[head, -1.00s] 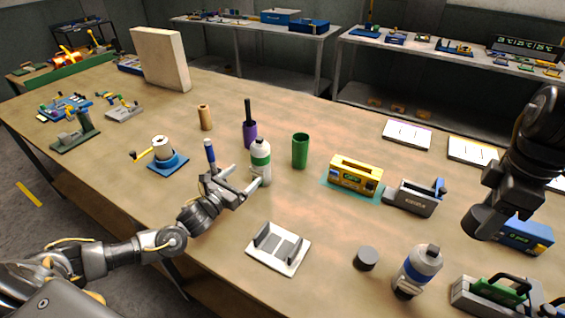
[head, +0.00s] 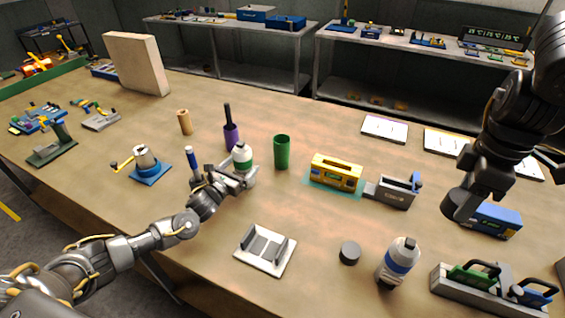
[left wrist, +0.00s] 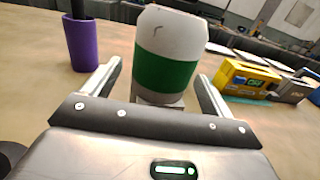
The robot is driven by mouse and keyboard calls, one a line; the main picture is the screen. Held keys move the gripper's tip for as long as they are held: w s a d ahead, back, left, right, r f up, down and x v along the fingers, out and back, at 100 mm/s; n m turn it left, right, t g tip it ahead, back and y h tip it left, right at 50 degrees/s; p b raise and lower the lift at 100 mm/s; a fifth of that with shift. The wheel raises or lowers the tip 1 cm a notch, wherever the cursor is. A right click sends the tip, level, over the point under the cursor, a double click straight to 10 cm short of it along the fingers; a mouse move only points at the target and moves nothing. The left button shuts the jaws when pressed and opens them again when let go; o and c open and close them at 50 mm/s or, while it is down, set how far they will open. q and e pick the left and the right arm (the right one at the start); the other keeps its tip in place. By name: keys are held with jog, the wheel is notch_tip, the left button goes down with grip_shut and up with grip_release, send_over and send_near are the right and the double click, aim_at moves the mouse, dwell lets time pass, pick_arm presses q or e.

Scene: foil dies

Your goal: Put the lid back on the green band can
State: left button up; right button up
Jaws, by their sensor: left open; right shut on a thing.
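The green band can (head: 244,159) is a white can with a green band, standing upright left of the green cup. In the left wrist view the can (left wrist: 166,60) stands between my open fingers, with a gap on each side. My left gripper (head: 238,179) is open and low around the can. My right gripper (head: 472,190) is shut on a dark grey round lid (head: 459,205), held in the air at the right. Another dark grey round piece (head: 349,252) lies on the table. The can's top is hard to make out.
A green cup (head: 282,152) and a purple holder (head: 231,138) stand near the can. A yellow box (head: 336,171), a grey device (head: 393,192) and a blue-banded bottle (head: 397,262) are further right. A white rack (head: 265,250) lies in front.

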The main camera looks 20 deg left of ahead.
pick_arm(q)
jog(key=shift+x, duration=1)
pick_arm(e)
jog(key=shift+r, duration=0.2)
pick_arm(q)
jog(key=shift+s, duration=0.1)
jog(key=c, duration=1.4)
jog(key=shift+r, duration=0.2)
pick_arm(e)
jog(key=shift+r, duration=0.2)
